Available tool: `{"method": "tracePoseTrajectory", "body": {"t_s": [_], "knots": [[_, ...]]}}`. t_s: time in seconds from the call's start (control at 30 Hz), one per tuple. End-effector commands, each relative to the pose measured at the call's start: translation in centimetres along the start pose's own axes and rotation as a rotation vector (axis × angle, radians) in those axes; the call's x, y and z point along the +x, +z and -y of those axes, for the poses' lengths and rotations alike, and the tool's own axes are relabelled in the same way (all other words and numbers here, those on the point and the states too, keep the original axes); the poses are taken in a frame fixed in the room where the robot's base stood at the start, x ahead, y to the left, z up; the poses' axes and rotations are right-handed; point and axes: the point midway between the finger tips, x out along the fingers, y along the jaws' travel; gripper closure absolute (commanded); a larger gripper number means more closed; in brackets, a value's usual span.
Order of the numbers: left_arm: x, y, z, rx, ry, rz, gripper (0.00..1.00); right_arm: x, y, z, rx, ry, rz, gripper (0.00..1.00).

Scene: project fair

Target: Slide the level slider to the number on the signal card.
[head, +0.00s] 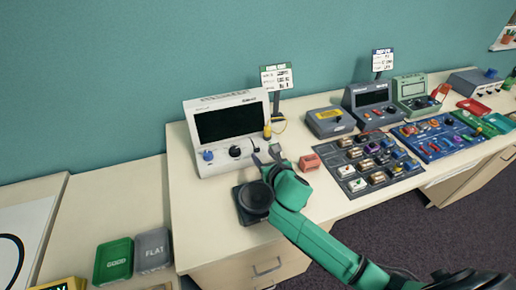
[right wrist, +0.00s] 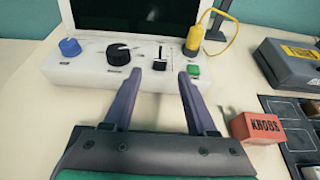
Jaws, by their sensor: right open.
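The level slider (right wrist: 160,64) shows in the right wrist view as a small black cap in an upright slot on the front panel of a white device (head: 228,135). Its scale is too small to read. My right gripper (right wrist: 160,80) is open and empty, its two fingers pointing at the panel with the slider between their tips, apart from it as far as I can tell. In the head view my right gripper (head: 266,159) hides the slider area. A card on a stand (head: 276,77) rises behind the device; its writing is too small to read. My left gripper is out of view.
On the panel are a blue knob (right wrist: 70,47), a black knob (right wrist: 118,54), a green button (right wrist: 193,69) and a yellow plug (right wrist: 194,36) with a cable. A red KNOBS block (right wrist: 257,127) lies to the right. A dark parts tray (head: 352,170) stands beyond it.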

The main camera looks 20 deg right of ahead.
Motion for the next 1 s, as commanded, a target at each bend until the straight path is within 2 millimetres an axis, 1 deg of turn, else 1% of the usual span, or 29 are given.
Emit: {"method": "tracePoseTrajectory", "body": {"t_s": [0.03, 0.1, 0.23, 0.3, 0.37, 0.57, 0.67, 0.7, 0.73, 1.0], "knots": [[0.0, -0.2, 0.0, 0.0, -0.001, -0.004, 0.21, 1.3, 0.1, 0.0, 0.004, -0.002, 0.001, 0.43], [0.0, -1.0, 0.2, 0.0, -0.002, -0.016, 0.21, 3.0, 0.2, 0.0, 0.005, -0.001, 0.002, 0.43], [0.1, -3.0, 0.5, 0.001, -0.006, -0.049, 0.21, 5.1, 0.1, 0.0, 0.003, 0.0, 0.002, 0.43], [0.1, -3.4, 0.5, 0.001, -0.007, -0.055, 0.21, 5.6, 0.0, 0.0, 0.002, 0.0, 0.001, 0.43], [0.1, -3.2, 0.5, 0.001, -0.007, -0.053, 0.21, 5.8, 0.0, 0.0, 0.001, 0.0, 0.001, 0.43], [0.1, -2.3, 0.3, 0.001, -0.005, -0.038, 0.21, 5.9, 0.0, 0.0, 0.001, 0.0, 0.0, 0.43], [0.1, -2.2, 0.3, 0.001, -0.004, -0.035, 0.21, 5.9, 0.0, 0.0, 0.002, 0.0, 0.0, 0.77], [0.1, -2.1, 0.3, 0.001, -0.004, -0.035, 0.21, 5.8, 0.0, 0.0, 0.002, 0.0, 0.0, 0.92], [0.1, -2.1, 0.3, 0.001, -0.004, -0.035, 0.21, 5.8, 0.0, 0.0, 0.002, 0.0, 0.0, 1.0], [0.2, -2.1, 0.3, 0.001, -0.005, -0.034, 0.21, 5.8, 0.0, 0.0, 0.002, 0.0, 0.0, 1.0]]}}
